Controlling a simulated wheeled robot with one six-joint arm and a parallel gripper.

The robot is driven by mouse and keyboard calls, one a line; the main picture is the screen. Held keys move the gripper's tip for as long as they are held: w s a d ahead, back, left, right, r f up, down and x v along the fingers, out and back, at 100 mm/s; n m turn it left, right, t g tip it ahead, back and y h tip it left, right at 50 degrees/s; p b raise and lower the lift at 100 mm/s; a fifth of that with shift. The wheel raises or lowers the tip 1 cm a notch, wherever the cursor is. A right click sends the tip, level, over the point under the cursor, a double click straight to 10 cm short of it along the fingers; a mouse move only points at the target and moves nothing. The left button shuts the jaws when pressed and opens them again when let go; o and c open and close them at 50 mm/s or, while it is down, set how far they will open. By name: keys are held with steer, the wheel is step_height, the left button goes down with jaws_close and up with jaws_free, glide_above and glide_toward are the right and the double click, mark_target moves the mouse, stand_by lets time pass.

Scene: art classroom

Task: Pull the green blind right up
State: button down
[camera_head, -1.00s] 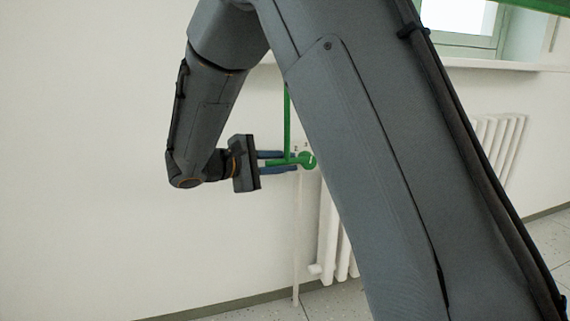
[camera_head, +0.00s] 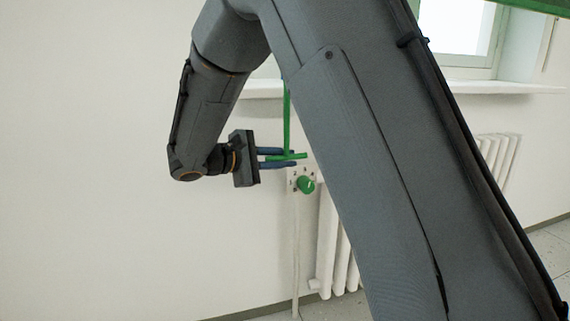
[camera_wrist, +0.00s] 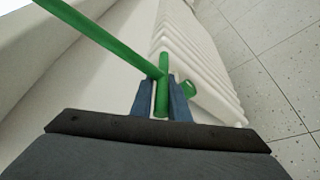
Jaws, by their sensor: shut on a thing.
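The lower edge of the green blind (camera_head: 540,6) shows at the top right in the head view, above the window's lower part. A green strap (camera_head: 287,115) runs down the wall to a green handle bar (camera_head: 297,156). My gripper (camera_head: 292,158) is shut on the bar, which lies between its blue fingers. In the wrist view the strap (camera_wrist: 105,42) rises to the upper left from the bar (camera_wrist: 162,75) held between the fingertips (camera_wrist: 160,98). My arm hides the middle of the head view.
A green knob (camera_head: 306,185) on the wall sits just below the fingers. A white radiator (camera_head: 331,240) stands beneath it, partly behind my arm. A white sill (camera_head: 490,88) juts out under the window. The wall left of the gripper is bare.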

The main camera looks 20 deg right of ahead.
mark_target(285, 135)
steer(key=r+p, duration=0.2)
steer(key=r, duration=0.1)
steer(key=r+p, duration=0.2)
steer(key=r, duration=0.1)
steer(key=shift+s+d, duration=0.1)
steer(key=shift+s, duration=0.1)
steer(key=c, duration=1.8)
jaws_free()
steer(key=shift+r, duration=0.1)
steer(key=shift+o, duration=0.2)
steer(key=p+v, duration=0.1)
steer(key=v, duration=0.6)
steer(key=shift+a, duration=0.35)
steer(key=shift+s+r, duration=0.1)
steer(key=shift+r, duration=0.05)
